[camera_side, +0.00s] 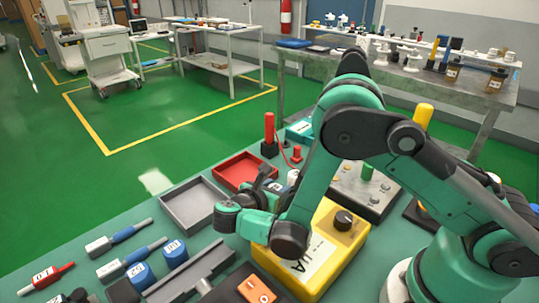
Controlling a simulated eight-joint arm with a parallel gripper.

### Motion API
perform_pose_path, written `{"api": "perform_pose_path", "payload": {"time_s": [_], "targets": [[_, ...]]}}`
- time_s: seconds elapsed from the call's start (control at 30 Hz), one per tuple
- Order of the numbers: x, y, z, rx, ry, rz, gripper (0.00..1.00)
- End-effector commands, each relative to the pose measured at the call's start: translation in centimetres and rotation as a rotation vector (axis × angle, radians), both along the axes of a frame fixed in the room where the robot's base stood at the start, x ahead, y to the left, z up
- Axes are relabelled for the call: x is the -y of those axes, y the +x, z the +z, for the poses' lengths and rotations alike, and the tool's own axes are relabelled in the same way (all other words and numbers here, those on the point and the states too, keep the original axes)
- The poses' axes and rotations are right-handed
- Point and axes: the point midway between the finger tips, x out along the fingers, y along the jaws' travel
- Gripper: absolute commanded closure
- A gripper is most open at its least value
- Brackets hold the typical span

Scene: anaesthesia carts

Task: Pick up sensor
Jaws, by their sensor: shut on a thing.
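My gripper (264,182) is a small dark shape beside the red tray, at the end of my folded green arm. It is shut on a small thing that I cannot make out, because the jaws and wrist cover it. I cannot pick out the sensor for sure anywhere on the green bench. Small blue and white items (280,186) show just behind the gripper, partly hidden by my arm.
A red tray (238,165) and a grey tray (193,210) lie near the gripper. A yellow box with a black knob (343,220) stands under my arm. A red post (269,128) rises behind. Blue-handled tools (125,235), blue blocks (174,252) and a grey rail (195,272) fill the front left.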

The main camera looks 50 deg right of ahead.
Motion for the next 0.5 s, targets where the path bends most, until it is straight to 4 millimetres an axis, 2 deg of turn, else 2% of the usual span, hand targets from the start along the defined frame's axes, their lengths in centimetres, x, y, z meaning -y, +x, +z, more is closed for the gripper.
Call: {"api": "perform_pose_path", "payload": {"time_s": [0.27, 0.37, 0.5], "targets": [[0.0, 0.0, 0.6, 0.0, 0.0, 0.0, 1.0], [0.0, 0.0, 1.5, 0.0, 0.0, 0.0, 1.0], [0.0, 0.0, 3.8, 0.0, -0.001, 0.0, 1.0]]}}
